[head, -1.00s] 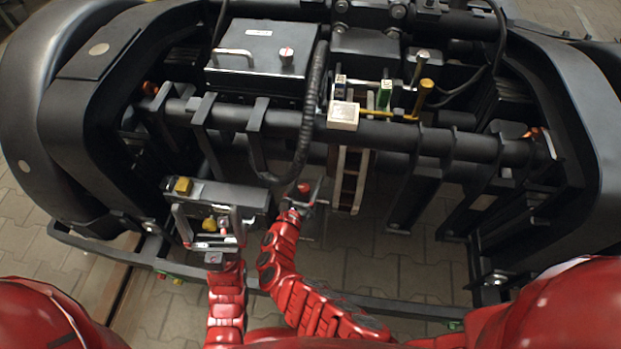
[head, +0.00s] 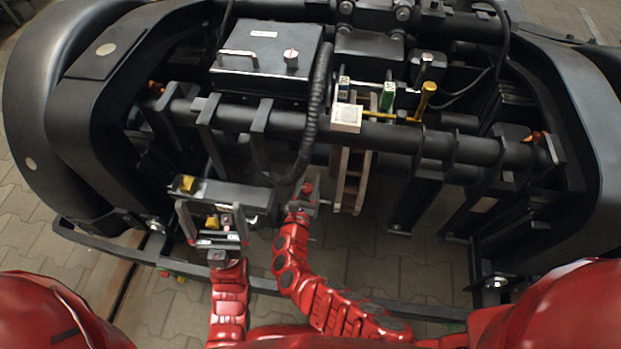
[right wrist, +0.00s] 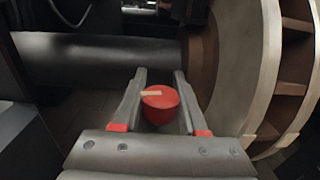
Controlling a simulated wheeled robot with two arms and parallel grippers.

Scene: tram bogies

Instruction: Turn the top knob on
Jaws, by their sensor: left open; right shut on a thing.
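A red knob with a pale line across its top shows in the right wrist view (right wrist: 160,103) and in the head view (head: 307,188). My right gripper (right wrist: 158,88) is shut on this red knob, one finger on each side of it. My left gripper (head: 212,212) is open in front of a dark control box (head: 238,195), with a yellow knob (head: 212,221) between its fingers. I cannot tell whether it touches that knob.
A yellow block (head: 188,184) sits on the control box's upper left. A thick black hose (head: 312,125) hangs close behind my right gripper. A spoked wheel (right wrist: 240,70) stands just right of it. A dark frame bar (head: 395,308) runs along the front.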

